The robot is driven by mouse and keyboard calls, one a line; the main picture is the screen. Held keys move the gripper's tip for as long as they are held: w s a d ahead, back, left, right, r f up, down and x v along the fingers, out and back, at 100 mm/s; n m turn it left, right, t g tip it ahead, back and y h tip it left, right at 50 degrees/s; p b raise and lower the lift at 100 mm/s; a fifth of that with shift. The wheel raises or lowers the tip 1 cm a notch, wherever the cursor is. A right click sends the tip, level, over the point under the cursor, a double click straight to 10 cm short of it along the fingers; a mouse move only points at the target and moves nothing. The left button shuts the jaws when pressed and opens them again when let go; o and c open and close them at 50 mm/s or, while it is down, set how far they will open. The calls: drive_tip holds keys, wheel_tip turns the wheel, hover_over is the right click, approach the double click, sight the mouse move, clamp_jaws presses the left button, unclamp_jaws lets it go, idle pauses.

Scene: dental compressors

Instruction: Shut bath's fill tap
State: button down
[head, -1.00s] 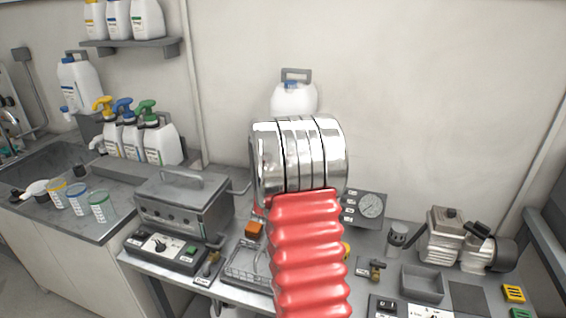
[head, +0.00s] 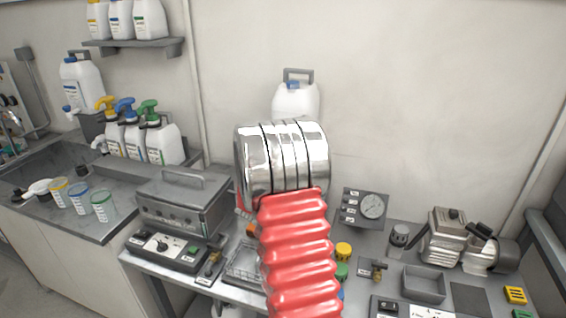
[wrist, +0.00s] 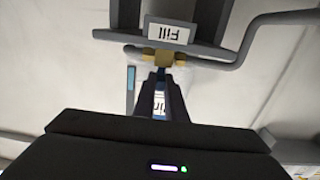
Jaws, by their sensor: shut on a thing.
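The bath (head: 180,205) is a grey metal box with a lid handle, on the bench left of my arm. In the wrist view the fill tap (wrist: 164,57) is a small brass body below a sign (wrist: 168,33) reading "Fill" upside down. My gripper (wrist: 161,76) is at the tap, its dark fingers shut on what looks like the narrow blue tap handle (wrist: 161,72). The fingers hide much of the handle, so its exact turn is unclear. In the head view my red arm hides the gripper and the fill tap.
A gauge panel (head: 365,207), a grey tray (head: 424,284) and a compressor (head: 447,240) are to the right. A grey pipe (wrist: 270,22) runs beside the sign.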

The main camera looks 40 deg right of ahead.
drive_tip(key=c, duration=1.8)
unclamp_jaws()
drive_tip(key=shift+d, duration=0.1)
drive_tip(key=v, duration=1.3)
drive_tip(key=shift+s+a, duration=0.2)
drive_tip(key=shift+a, duration=0.15)
